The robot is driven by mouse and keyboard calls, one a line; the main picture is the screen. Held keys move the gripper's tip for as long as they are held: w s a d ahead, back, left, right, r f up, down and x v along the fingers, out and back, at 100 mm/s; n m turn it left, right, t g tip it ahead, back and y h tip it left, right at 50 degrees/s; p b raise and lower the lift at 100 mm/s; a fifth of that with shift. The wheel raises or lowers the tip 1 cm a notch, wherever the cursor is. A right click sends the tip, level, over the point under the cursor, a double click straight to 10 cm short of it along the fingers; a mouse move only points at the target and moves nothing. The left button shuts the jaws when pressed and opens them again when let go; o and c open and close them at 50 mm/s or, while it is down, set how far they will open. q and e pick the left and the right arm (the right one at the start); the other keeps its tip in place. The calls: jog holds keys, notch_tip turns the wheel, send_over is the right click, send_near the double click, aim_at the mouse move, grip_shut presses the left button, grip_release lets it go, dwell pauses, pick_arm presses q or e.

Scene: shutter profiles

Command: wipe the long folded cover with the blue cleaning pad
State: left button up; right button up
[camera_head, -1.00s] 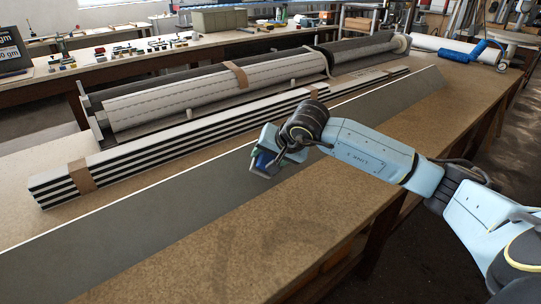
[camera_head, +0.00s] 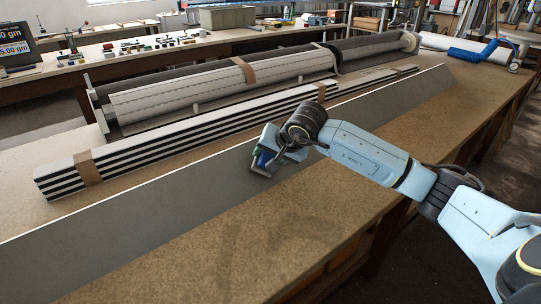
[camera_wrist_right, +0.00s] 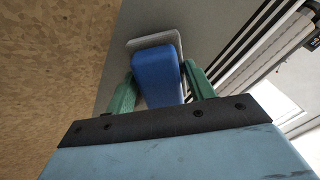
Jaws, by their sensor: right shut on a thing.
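The long folded cover (camera_head: 120,232) is a grey strip with a pale far edge, lying diagonally along the bench. My right gripper (camera_head: 263,160) is over its middle part, shut on the blue cleaning pad (camera_wrist_right: 157,74). In the right wrist view, the green fingers stand on both sides of the pad's blue block, and its pale grey base (camera_wrist_right: 150,41) lies over the grey cover. The pad's base appears to be at the cover's surface; exact contact cannot be told. My left gripper is not in view.
A strapped stack of striped profiles (camera_head: 130,161) lies just behind the cover. Behind it is a roller shutter assembly (camera_head: 190,95). The bench top (camera_head: 235,240) in front is clear.

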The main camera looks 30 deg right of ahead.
jog(key=shift+w+f+b, duration=0.4)
jog(key=shift+f+b, duration=0.1)
jog(key=shift+b, duration=0.05)
